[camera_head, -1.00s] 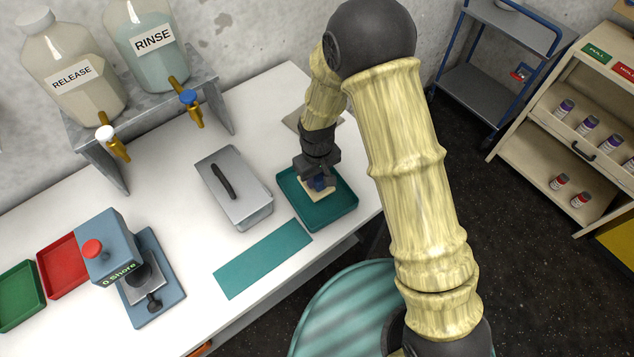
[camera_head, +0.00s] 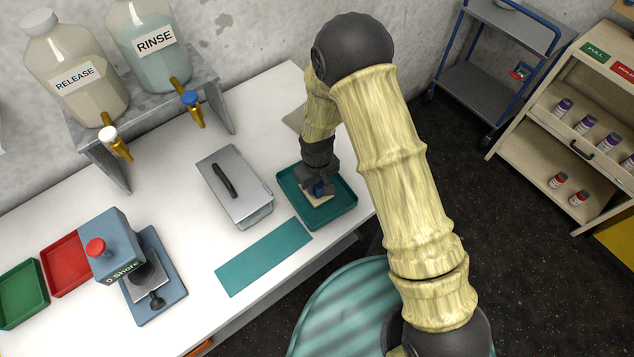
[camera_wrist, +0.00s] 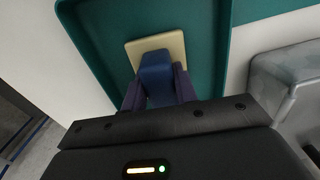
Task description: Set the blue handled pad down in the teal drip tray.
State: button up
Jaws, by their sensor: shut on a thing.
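The blue handled pad has a blue block handle (camera_wrist: 156,72) on a cream square base (camera_wrist: 172,42). In the head view its base (camera_head: 318,198) shows inside the outline of the teal drip tray (camera_head: 345,205). The tray's floor and wall also show around the pad in the wrist view (camera_wrist: 100,45). My gripper (camera_head: 318,188) is shut on the blue handle, with one finger on each side (camera_wrist: 158,88). The pad looks low in the tray; whether its base touches the tray floor I cannot tell.
A grey lidded metal box (camera_head: 235,190) stands just left of the tray. A flat teal strip (camera_head: 264,257) lies in front of the box. A hardness tester (camera_head: 140,270) and red (camera_head: 66,265) and green trays (camera_head: 20,293) are at the left.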

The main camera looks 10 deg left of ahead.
jog(key=shift+f, duration=0.15)
jog(key=o, duration=1.1)
jog(key=shift+c, duration=0.2)
notch_tip(320, 180, up, 12)
jog(key=b, duration=0.3)
jog(key=shift+r, duration=0.2)
jog(key=shift+d, duration=0.1)
